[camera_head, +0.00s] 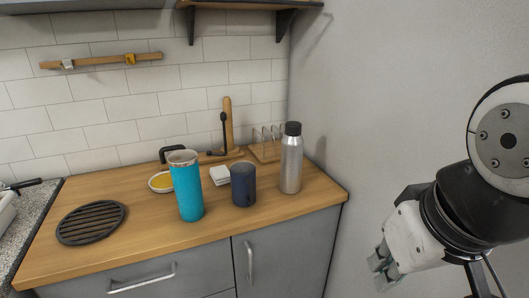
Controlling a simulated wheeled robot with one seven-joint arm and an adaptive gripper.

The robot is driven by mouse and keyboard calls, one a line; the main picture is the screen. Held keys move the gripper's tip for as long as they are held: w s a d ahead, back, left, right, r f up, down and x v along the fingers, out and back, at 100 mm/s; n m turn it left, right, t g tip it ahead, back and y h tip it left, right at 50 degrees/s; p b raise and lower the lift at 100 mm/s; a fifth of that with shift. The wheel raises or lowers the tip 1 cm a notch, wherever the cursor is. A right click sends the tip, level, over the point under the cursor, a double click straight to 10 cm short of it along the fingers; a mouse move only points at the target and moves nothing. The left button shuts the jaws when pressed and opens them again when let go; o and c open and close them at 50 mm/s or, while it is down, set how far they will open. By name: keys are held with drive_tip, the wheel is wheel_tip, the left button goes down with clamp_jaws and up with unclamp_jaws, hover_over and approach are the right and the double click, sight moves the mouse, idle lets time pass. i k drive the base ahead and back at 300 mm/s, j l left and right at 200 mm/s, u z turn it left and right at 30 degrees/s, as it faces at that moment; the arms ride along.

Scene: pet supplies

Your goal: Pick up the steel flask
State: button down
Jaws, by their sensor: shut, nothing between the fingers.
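The steel flask (291,163) is a silver bottle with a black cap. It stands upright on the wooden counter (130,238) near its right end. My gripper (382,277) is at the lower right, off the counter's right side and apart from the flask. Its fingers are shut with nothing between them. The flask is in full view.
A teal tumbler (187,190) and a dark blue cup (243,184) stand left of the flask. A wire rack (265,147) and a wooden upright holder (228,124) are behind. A black slatted trivet (91,222) lies at left. A grey wall (400,90) borders the right.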

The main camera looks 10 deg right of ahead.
sight(292, 142)
drive_tip(key=i+j, duration=0.1)
drive_tip(key=i, duration=0.35)
drive_tip(key=i+j+z, duration=0.1)
drive_tip(key=i, duration=0.4)
